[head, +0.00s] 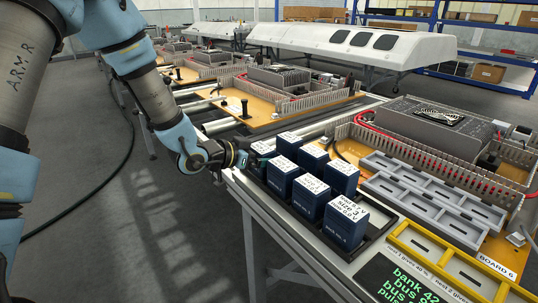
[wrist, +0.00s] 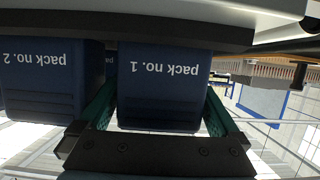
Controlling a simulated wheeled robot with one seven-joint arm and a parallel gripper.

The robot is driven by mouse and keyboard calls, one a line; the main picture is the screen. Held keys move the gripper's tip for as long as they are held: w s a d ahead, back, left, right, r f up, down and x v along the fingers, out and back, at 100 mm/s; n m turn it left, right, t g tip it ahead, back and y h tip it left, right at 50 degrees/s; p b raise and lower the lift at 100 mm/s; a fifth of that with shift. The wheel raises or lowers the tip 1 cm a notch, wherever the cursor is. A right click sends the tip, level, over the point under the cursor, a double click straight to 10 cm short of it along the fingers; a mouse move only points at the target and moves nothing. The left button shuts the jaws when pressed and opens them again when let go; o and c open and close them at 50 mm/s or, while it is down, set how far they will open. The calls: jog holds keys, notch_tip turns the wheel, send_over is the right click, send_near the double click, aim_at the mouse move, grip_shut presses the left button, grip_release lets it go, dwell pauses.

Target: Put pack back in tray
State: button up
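Blue packs with white tops stand upright in a dark tray (head: 375,236) on the bench, in two rows. My gripper (head: 240,155) is low at the tray's far left end, beside the endmost pack, pack no. 1 (head: 262,150). In the wrist view, which is upside down, pack no. 1 (wrist: 165,85) stands between my two teal fingers (wrist: 160,108), one on each side. I cannot tell whether they press on it. Pack no. 2 (wrist: 45,80) is close beside it. The underside of pack no. 1 is hidden.
Grey slotted trays (head: 435,190) and a yellow frame (head: 440,258) lie right of the packs. A board with wiring duct (head: 430,160) stands behind. A screen with green text (head: 400,280) is at the bench's front. Open floor lies left of the bench.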

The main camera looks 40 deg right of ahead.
jog(key=shift+r, duration=0.1)
jog(key=shift+a, duration=0.15)
jog(key=v, duration=1.1)
jog(key=shift+a+r, duration=0.2)
jog(key=shift+a, duration=0.15)
jog(key=w+a+f+n+t+y, duration=0.3)
jog(key=w+a+n+t+y, duration=0.35)
jog(key=w+a, duration=0.8)
jog(key=s+a+n+y, duration=0.2)
jog(key=a+n+y, duration=0.4)
jog(key=a, duration=0.9)
jog(key=s+a+r+n+g+y, duration=0.1)
jog(key=s+a+n+g, duration=0.3)
jog(key=s+a, duration=0.4)
jog(key=shift+s+r+n, duration=0.25)
jog(key=shift+s+n, duration=0.2)
jog(key=shift+s, duration=0.15)
jog(key=shift+a, duration=0.15)
